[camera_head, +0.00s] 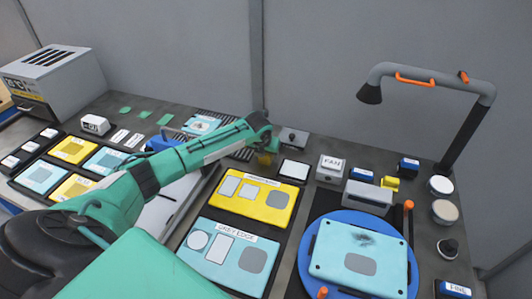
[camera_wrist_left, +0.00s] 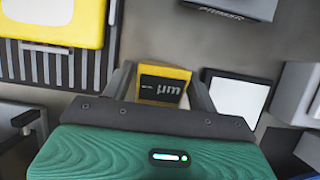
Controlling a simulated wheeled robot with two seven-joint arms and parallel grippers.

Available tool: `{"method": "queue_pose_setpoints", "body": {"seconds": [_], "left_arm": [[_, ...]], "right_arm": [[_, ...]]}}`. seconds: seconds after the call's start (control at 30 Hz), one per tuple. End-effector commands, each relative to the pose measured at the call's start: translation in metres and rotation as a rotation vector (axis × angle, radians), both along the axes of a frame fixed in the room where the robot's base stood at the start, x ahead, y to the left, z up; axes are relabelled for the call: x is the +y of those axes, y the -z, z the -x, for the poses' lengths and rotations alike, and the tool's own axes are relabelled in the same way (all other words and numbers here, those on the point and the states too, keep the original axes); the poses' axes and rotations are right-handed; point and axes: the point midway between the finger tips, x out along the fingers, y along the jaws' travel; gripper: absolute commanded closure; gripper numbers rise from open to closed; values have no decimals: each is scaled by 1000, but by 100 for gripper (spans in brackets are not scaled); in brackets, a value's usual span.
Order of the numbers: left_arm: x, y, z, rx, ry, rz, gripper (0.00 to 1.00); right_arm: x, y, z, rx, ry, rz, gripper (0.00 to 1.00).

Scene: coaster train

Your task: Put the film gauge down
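The film gauge (camera_wrist_left: 163,85) is a small yellow block with a dark face marked "µm". In the left wrist view it sits between the two fingers of my left gripper (camera_wrist_left: 162,92), which appear closed against its sides. In the head view my left gripper (camera_head: 265,149) reaches over the back middle of the bench, and a bit of the yellow gauge (camera_head: 265,160) shows below it. Most of the gauge is hidden there, and its height over the bench is hard to tell. My right gripper is not in view.
A white square pad (camera_head: 294,169) with a dark border lies just right of the gauge, with a FAN box (camera_head: 331,163) beyond it. A slotted rack (camera_wrist_left: 60,65) is at left in the wrist view. Yellow (camera_head: 255,202) and blue (camera_head: 228,254) panels lie nearer.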

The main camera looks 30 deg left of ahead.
Motion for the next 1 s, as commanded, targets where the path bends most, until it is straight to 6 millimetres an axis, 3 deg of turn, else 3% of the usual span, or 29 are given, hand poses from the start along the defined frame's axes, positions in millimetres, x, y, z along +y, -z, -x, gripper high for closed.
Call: {"method": "queue_pose_setpoints", "body": {"seconds": [0.27, 0.47, 1.0], "left_arm": [[0, -1, 0, 0, 0, 0, 37], [-1, -13, 3, -3, 2, 1, 37], [-10, -103, 40, -2, 0, 0, 37]], "right_arm": [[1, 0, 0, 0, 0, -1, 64], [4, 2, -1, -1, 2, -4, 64], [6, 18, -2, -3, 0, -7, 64]]}}
